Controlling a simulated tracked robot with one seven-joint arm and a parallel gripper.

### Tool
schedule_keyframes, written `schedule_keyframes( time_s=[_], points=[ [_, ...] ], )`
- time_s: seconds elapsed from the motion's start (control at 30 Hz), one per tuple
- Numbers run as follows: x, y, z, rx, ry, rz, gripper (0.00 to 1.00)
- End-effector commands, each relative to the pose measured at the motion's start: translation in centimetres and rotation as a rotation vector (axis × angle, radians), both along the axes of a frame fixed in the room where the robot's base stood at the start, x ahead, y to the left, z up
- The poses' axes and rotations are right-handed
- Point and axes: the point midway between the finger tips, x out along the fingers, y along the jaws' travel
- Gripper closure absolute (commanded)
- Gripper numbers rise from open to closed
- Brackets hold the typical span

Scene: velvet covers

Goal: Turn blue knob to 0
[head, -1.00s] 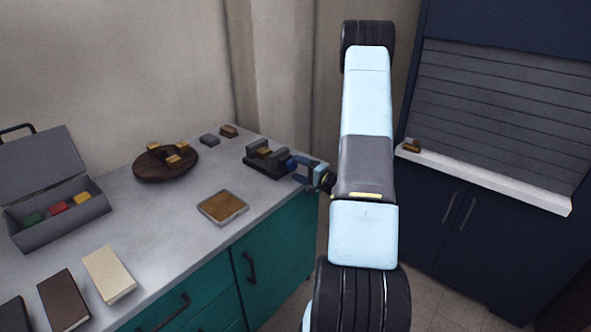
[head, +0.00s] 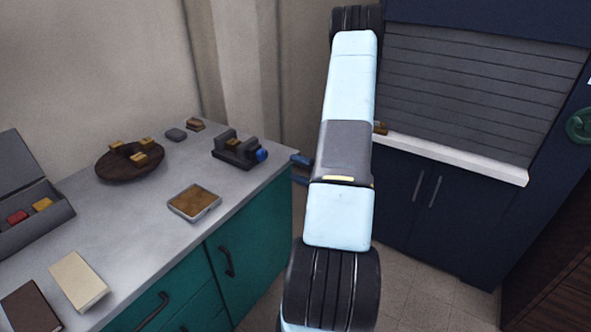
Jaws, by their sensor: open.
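The blue knob (head: 262,155) sits at the right end of a dark grey vise-like device (head: 236,150) near the right edge of the grey counter. Any marks or scale on the knob are too small to read.
The counter (head: 222,187) also holds a round wooden board (head: 118,171) with small blocks, a shallow tray (head: 194,203), a cream book (head: 79,281) and an open grey box (head: 35,228). A dark blue shutter cabinet (head: 400,195) stands at right. Floor shows between.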

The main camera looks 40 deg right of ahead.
Motion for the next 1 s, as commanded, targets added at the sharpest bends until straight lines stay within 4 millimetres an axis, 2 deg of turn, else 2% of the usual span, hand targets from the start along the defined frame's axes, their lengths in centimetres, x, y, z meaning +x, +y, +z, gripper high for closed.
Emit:
schedule_keyframes(
  time_s=[0.2, 0.33, 0.8, 1.0],
  points=[
    [0.02, 0.02, -0.01, 0.021, 0.008, 0.0, 0.24],
    [0.03, 0.01, -0.05, 0.139, 0.049, -0.001, 0.24],
    [0.16, 0.02, -0.21, 0.976, 0.351, -0.004, 0.24],
    [0.22, 0.06, -0.17, 1.262, 0.456, -0.004, 0.24]
  ],
)
